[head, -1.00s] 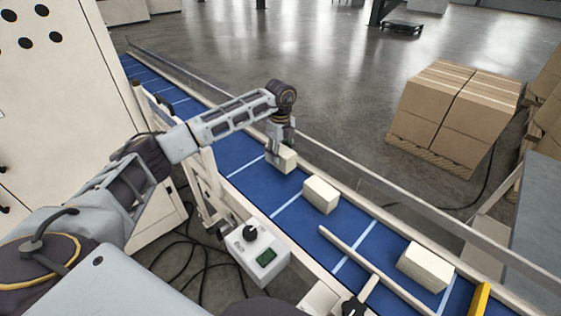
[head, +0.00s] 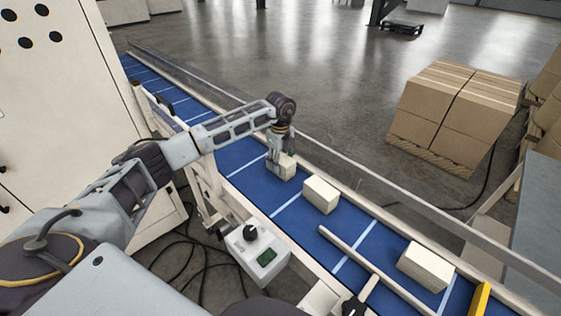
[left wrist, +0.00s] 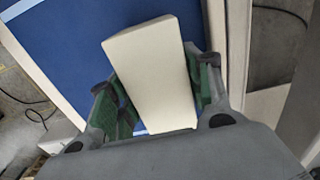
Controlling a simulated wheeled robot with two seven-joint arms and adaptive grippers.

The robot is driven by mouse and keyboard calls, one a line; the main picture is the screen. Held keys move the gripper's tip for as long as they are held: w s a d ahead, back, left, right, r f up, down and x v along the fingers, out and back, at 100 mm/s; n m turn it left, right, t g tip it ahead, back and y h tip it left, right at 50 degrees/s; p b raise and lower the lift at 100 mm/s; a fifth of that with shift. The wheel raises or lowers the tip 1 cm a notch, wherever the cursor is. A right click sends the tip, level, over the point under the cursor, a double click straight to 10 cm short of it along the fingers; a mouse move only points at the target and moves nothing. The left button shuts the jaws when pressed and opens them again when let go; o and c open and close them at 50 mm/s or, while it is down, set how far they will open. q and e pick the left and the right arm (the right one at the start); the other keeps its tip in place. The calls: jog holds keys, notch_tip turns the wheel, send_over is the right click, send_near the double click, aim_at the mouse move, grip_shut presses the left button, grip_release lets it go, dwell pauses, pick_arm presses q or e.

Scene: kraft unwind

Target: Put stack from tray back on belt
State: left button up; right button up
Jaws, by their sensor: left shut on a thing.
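My left gripper (head: 279,163) is shut on a cream stack (head: 287,168), with its fingers on two sides of it, at the blue belt (head: 235,150). In the left wrist view the same stack (left wrist: 152,75) sits between the green-padded fingers. I cannot tell whether it touches the belt. A second cream stack (head: 321,195) stands on the belt just nearer. A third (head: 425,265) stands farther down the belt at the lower right. No tray can be made out. My right gripper is not in view.
A pale guide bar (head: 360,262) lies slantwise over the belt before the third stack. A yellow piece (head: 480,298) is at the lower right. A control box (head: 262,254) hangs on the near side. A rail (head: 400,205) runs along the far side. Cartons (head: 440,105) stand beyond.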

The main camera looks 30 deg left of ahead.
aim_at(281, 157)
pick_arm(q)
jog(key=o, duration=1.2)
jog(key=shift+r, duration=0.1)
notch_tip(281, 157, up, 12)
dwell(0.4)
